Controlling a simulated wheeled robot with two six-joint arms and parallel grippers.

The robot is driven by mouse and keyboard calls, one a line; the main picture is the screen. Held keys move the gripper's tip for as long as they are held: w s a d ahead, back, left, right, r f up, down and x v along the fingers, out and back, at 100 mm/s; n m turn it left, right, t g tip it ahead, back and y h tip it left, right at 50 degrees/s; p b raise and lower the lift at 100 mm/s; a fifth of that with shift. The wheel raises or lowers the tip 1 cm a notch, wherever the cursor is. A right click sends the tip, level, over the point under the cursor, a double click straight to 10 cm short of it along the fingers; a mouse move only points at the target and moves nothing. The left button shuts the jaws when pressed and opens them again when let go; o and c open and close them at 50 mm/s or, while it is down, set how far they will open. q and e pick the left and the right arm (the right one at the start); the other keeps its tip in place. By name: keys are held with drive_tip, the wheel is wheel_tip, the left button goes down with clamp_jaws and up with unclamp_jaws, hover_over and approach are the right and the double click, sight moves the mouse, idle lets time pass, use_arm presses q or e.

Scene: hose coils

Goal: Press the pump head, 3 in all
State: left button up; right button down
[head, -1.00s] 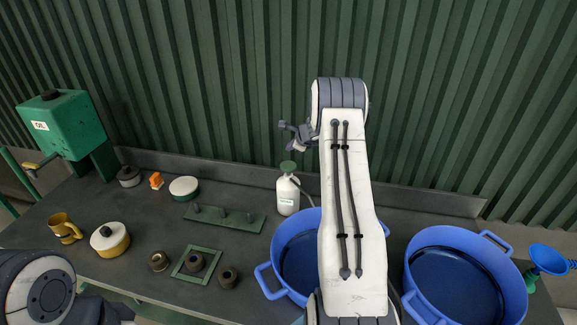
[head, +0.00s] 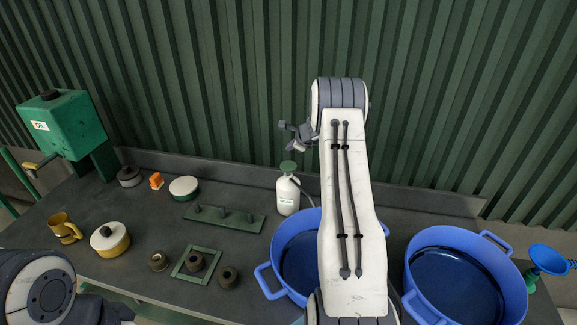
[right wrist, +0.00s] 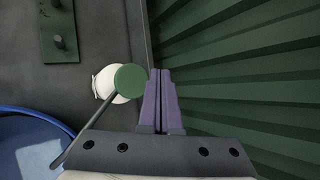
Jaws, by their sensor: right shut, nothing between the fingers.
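The pump bottle (head: 288,195) is white with a label and stands upright on the bench near the back wall. Its green pump head (head: 288,167) is on top, with a spout tube reaching toward the right. My right gripper (head: 293,134) is shut and empty, above the pump head and apart from it in the head view. In the right wrist view the shut fingers (right wrist: 161,78) are beside the round green pump head (right wrist: 130,79), with the white bottle (right wrist: 104,84) partly hidden under it. My left arm shows at the lower left, but its fingers are not visible.
Two blue tubs (head: 272,278) (head: 412,262) stand in front of and right of the bottle. A green peg plate (head: 232,220) lies left of it. An oil tank (head: 68,127), mug (head: 65,230) and pots are farther left. A corrugated wall rises behind.

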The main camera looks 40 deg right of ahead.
idle(0.4)
drive_tip(key=r+n, duration=0.1)
drive_tip(key=n, duration=0.4)
drive_tip(key=r+n, duration=0.1)
drive_tip(key=n, duration=0.5)
drive_tip(key=r+n+h, duration=0.1)
drive_tip(key=r+n, duration=0.1)
drive_tip(key=n, duration=0.3)
drive_tip(key=shift+w+a+n, duration=0.1)
drive_tip(key=shift+a+n, duration=0.2)
drive_tip(key=shift+n, duration=0.1)
drive_tip(key=shift+f, duration=0.2)
drive_tip(key=b, duration=0.7)
hover_over(285, 162)
drive_tip(key=s, duration=0.3)
drive_tip(key=f, duration=0.7)
drive_tip(key=shift+s+a+f, duration=0.15)
drive_tip(key=shift+a+f, duration=0.15)
drive_tip(key=shift+f, duration=0.1)
drive_tip(key=shift+f+b, duration=0.4)
drive_tip(key=shift+f+b, duration=0.4)
drive_tip(key=shift+b, duration=0.35)
